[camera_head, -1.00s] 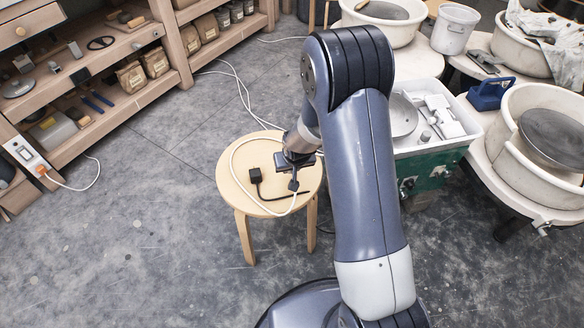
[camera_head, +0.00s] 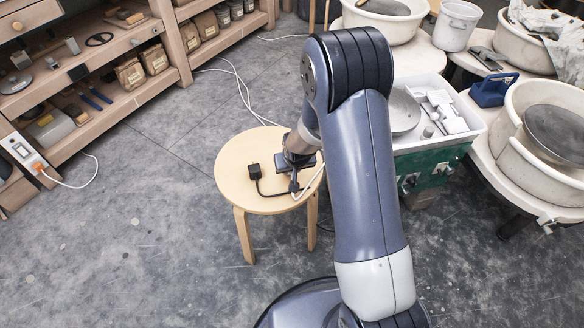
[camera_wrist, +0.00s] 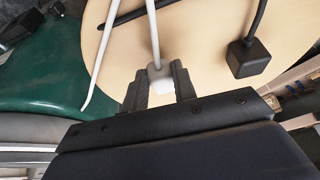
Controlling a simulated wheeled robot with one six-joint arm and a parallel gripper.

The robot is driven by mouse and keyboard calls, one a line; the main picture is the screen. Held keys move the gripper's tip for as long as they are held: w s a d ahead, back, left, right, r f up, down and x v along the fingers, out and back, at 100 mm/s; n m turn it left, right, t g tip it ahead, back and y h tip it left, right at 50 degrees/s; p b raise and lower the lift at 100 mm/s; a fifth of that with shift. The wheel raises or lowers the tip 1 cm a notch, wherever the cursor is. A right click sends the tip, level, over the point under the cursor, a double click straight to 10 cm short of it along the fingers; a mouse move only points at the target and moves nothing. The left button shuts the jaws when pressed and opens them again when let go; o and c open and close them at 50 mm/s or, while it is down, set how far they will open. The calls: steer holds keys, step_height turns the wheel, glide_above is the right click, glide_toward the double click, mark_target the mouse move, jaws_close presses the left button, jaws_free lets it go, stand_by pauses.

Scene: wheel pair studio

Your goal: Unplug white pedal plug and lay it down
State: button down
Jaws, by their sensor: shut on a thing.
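In the wrist view my gripper (camera_wrist: 157,84) is shut on the white plug (camera_wrist: 160,74), its white cable running away from it over the round wooden stool top. In the head view my gripper (camera_head: 298,163) is over the right part of the stool (camera_head: 238,180); the plug itself is not clearly seen there. A black plug (camera_head: 254,170) on a black cord lies on the stool, apart from my gripper; it also shows in the wrist view (camera_wrist: 248,57). I cannot tell whether the white plug touches the stool top.
A green bin with a white tray (camera_head: 436,145) stands right of the stool. A pottery wheel (camera_head: 545,140) is further right. A wooden shelf (camera_head: 130,95) is at upper left, with a white power outlet (camera_head: 24,152) on its end. The left of the stool top is bare.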

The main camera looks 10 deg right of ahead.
steer(key=shift+f+b, duration=0.6)
steer(key=shift+f, duration=0.2)
steer(key=c, duration=1.1)
jaws_free()
steer(key=shift+o, duration=0.2)
steer(key=shift+p+v, duration=0.9)
steer(key=shift+v, duration=0.7)
steer(key=p+v, duration=0.2)
steer(key=v, duration=0.8)
steer(key=shift+s+r+p, duration=0.2)
steer(key=shift+r+p, duration=0.15)
steer(key=shift+p, duration=0.05)
steer(key=shift+f, duration=0.1)
